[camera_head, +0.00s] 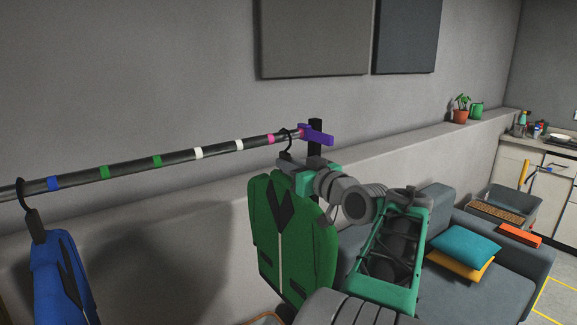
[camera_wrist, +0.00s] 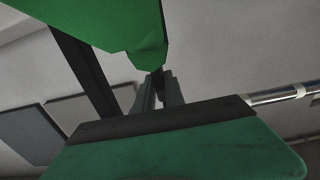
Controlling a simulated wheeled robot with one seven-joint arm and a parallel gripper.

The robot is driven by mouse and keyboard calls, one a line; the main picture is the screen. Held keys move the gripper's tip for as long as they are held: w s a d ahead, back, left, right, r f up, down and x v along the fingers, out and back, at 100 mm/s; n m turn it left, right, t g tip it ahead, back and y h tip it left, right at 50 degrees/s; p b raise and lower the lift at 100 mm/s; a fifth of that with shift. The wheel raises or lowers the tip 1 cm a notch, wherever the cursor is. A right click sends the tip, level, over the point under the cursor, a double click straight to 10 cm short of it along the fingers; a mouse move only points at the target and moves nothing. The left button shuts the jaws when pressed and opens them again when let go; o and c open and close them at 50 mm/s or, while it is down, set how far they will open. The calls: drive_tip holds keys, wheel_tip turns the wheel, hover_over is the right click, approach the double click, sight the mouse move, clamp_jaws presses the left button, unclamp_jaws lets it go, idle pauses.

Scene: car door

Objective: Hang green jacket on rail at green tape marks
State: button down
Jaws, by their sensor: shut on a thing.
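The green jacket (camera_head: 292,235) hangs upright on a dark hanger below the right end of the rail (camera_head: 128,167). My gripper (camera_head: 288,162) is shut on the hanger, just above the jacket's collar. The hanger's hook (camera_head: 287,140) overlaps the rail's right end near the pink band; I cannot tell if it is over the rail or in front of it. The two green tape marks (camera_head: 104,172) (camera_head: 157,161) are left of the jacket. The wrist view shows the jacket (camera_wrist: 112,22) and the closed fingers (camera_wrist: 158,88).
A blue jacket (camera_head: 62,275) hangs near the rail's left end by the blue mark (camera_head: 53,183). White bands and a purple end piece (camera_head: 318,136) lie right of the green marks. A grey sofa (camera_head: 480,270) stands at the right. The rail between the jackets is clear.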

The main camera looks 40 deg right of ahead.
drive_tip(key=c, duration=1.3)
unclamp_jaws()
drive_tip(key=shift+s+f, duration=0.1)
